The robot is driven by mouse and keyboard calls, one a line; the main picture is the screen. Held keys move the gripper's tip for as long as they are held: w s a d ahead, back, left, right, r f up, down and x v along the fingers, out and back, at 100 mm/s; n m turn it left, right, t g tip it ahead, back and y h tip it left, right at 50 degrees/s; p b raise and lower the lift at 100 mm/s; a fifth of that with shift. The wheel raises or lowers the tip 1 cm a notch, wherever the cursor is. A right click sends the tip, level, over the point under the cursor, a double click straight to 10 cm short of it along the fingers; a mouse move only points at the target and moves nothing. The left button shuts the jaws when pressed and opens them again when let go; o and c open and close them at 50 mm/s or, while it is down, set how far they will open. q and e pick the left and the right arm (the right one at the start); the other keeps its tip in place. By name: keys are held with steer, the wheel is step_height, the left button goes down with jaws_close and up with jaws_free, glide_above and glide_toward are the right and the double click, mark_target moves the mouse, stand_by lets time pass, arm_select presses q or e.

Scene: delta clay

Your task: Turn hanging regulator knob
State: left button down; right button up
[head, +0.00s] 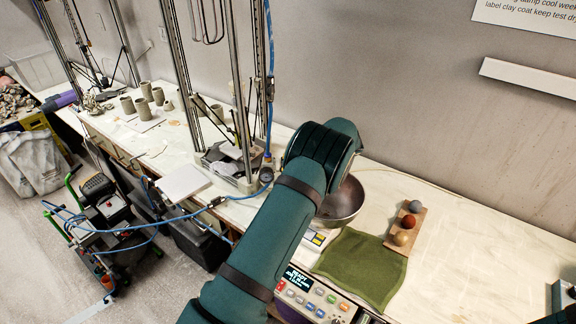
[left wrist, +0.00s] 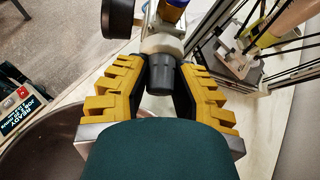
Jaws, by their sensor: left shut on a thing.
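The hanging regulator's dark knob (left wrist: 160,76) shows in the left wrist view, below a pale collar (left wrist: 162,44). My left gripper (left wrist: 161,86) has its yellow-padded fingers on both sides of the knob and is shut on it. A round black gauge (left wrist: 117,18) sits beside the collar, with a blue part (left wrist: 173,10) above. In the head view the regulator's gauge (head: 266,175) hangs on a blue hose beside metal posts. My left arm crosses the middle of the head view and hides the knob and its gripper. My right gripper is out of view.
A metal bowl (head: 343,203) stands behind my left arm, with a green cloth (head: 362,268) and a wooden board (head: 397,248) of several balls to the right. A control box (head: 315,295) is in front. Clay cups stand at the back left.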

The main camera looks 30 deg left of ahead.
arm_select(q)
steer(key=shift+a, duration=0.1)
stand_by(0.3)
steer(key=c, duration=0.8)
jaws_free()
steer(key=shift+o, duration=0.2)
steer(key=v, duration=1.2)
steer(key=shift+a, duration=0.1)
